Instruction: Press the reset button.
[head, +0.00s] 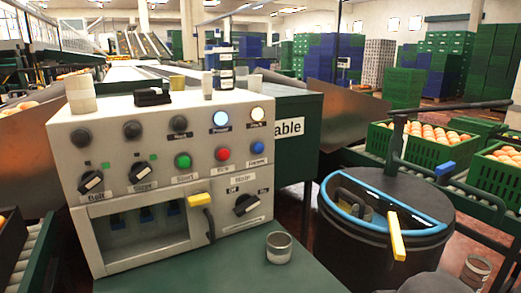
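The grey control panel (160,230) stands on a green table at the left. Its face carries a green button (183,160), a red button (222,153) and a blue button (256,148) in a row. The blue button sits at the right end; its small label is too blurred to read surely, so I cannot confirm which one is the reset button. Nothing covers the three buttons. My gripper cannot be made out in the head view.
Two lit lamps and several dark knobs share the panel face. A yellow-ended lever (199,200) juts out below. A metal cup (279,247) stands on the table in front. A black drum (375,255) stands to the right, near green crates of oranges (413,148).

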